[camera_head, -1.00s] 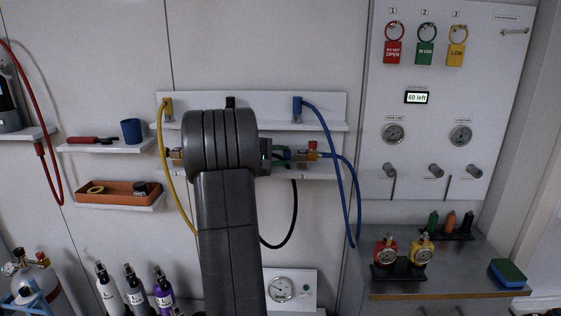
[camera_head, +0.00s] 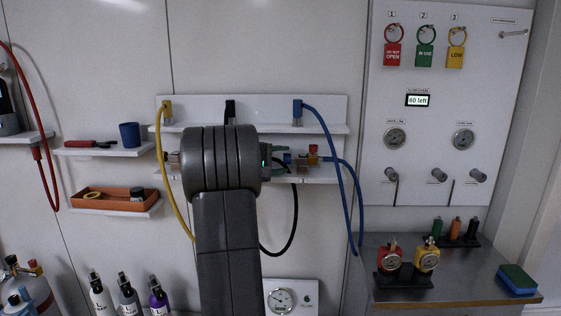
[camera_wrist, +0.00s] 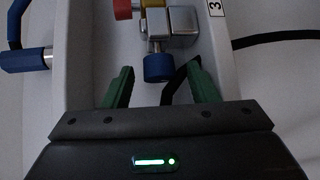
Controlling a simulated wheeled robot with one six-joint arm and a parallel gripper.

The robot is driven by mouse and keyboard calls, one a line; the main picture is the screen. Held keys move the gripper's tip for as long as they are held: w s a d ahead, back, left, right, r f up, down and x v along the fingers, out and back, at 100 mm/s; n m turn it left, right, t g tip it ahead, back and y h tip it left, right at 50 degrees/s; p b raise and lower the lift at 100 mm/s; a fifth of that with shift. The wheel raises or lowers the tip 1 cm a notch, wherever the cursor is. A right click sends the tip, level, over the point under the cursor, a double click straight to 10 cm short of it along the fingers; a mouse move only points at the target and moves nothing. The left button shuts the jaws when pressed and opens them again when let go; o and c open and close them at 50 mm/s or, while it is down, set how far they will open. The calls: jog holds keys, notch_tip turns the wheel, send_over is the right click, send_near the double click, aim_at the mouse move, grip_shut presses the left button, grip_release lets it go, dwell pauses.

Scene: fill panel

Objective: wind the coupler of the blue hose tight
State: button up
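A blue round coupler (camera_wrist: 158,68) sits on the end of a metal fitting in the wrist view, just beyond my fingertips. In the head view, blue shows at that fitting (camera_head: 288,158), partly beside my fingers. My gripper (camera_wrist: 160,82) has its green fingers apart, with nothing held between them. In the head view my gripper (camera_head: 283,163) points right at the lower rail. The blue hose (camera_head: 341,190) hangs in a loop from a blue end piece (camera_head: 297,112) on the upper shelf and rises back toward the fitting's right side.
A black hose (camera_wrist: 275,39) runs close by the right finger. A red knob (camera_wrist: 122,8) is beyond the coupler. Another blue hose end (camera_wrist: 24,60) lies left. The yellow hose (camera_head: 162,170) hangs left of my arm. A bench (camera_head: 460,290) stands at right.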

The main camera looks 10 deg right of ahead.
jog(key=shift+a, duration=0.1)
jog(key=b+v, duration=0.2)
jog(key=v, duration=1.1)
jog(key=shift+s+a+b, duration=0.25)
jog(key=shift+b, duration=0.05)
jog(key=shift+r, duration=0.15)
